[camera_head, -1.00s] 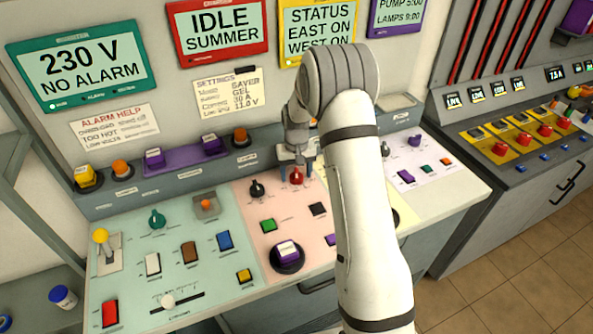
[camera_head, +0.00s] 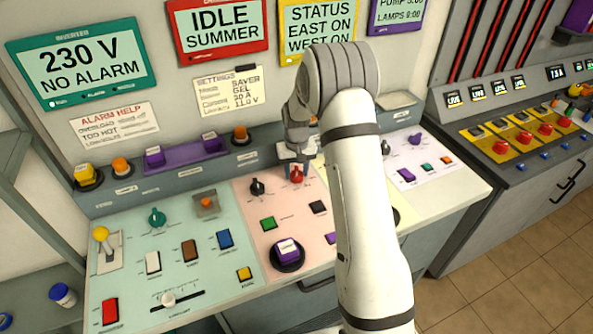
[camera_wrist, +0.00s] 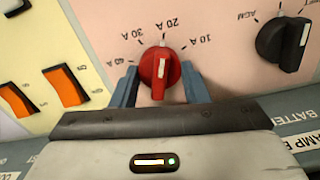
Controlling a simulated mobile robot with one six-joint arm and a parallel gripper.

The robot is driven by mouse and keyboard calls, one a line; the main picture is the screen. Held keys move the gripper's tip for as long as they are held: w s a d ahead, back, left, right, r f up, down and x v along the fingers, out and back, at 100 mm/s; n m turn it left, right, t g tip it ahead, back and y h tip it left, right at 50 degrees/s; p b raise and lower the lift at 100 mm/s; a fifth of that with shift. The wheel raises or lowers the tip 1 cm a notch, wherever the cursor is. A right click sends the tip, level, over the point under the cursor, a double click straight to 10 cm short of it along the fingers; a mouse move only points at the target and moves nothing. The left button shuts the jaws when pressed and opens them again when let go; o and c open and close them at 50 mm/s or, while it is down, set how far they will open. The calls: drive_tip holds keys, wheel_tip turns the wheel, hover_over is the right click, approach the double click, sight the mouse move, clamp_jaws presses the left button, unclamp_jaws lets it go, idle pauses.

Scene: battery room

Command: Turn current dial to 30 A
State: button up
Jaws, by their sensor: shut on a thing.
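The current dial is a red knob (camera_head: 297,175) on the pink panel; it also shows in the wrist view (camera_wrist: 158,72). Its scale reads 10 A, 20 A, 30 A and 40 A, from right to left in the wrist view. The knob's white pointer line aims close to the 20 A mark. My gripper (camera_wrist: 160,86) is shut on the knob, one blue finger on each side. In the head view my gripper (camera_head: 296,160) comes down from above, and my arm hides part of the panel.
A black knob (camera_head: 257,188) marked AGM in the wrist view (camera_wrist: 284,42) stands close beside the dial. Two orange rocker switches (camera_wrist: 66,86) lie on the other side. A settings note (camera_head: 228,91) hangs on the wall.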

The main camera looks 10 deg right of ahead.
sight(296, 170)
drive_tip(key=n+b, duration=0.3)
drive_tip(key=shift+f+n, duration=0.1)
drive_tip(key=shift+n, duration=0.3)
drive_tip(key=shift+a+n+b, duration=0.15)
drive_tip(key=shift+n+b, duration=0.95)
drive_tip(key=shift+n, duration=1.2)
drive_tip(key=shift+r, duration=0.2)
drive_tip(key=o, duration=1)
wheel_tip(296, 170, up, 8)
drive_tip(key=shift+f+b, duration=0.15)
drive_tip(key=shift+b, duration=0.4)
